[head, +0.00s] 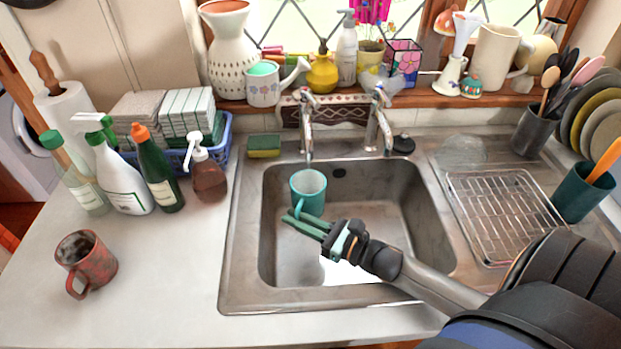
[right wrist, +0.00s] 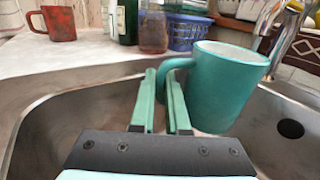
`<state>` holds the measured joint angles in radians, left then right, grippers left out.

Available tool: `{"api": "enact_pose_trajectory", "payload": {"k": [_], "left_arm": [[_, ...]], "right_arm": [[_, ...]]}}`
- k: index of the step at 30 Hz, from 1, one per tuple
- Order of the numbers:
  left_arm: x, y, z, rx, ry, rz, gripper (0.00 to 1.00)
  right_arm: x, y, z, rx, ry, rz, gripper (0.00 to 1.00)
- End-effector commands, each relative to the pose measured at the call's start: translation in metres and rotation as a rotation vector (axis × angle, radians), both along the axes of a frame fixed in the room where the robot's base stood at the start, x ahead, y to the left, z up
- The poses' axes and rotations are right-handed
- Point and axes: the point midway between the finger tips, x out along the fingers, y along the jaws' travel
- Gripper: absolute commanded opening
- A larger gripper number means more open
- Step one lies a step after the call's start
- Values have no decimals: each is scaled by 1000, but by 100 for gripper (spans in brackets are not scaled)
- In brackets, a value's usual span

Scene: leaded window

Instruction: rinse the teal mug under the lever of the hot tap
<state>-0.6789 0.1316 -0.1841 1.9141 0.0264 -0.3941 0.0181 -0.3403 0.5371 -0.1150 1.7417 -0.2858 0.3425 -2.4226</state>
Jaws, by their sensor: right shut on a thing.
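The teal mug (head: 308,192) is upright over the left part of the sink basin, below and close to the spout of the left tap (head: 306,130). My right gripper (head: 294,217) is shut on the mug's handle. In the right wrist view the mug (right wrist: 221,90) stands to the right of the green fingers (right wrist: 160,95), its handle at their tips. Another tap (head: 378,125) stands to the right; I cannot tell which is hot. I see no clear stream of water. My left gripper is not in view.
The sink basin (head: 400,220) is otherwise empty, with a bright patch on its floor. A red mug (head: 87,262) and several bottles stand on the left counter. A wire rack (head: 500,215) and a teal utensil cup (head: 580,195) are on the right. A sponge (head: 264,147) lies behind the sink.

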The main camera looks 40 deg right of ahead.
Motion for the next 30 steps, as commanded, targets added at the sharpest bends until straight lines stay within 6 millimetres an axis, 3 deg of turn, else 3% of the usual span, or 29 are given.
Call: {"api": "enact_pose_trajectory", "payload": {"k": [2,17,30], "left_arm": [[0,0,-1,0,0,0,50],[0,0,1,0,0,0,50],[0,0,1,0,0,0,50]], "right_arm": [[-11,11,-6,15,23,8,0],[-36,33,28,8,13,8,0],[-39,35,34,6,9,7,0]]}}
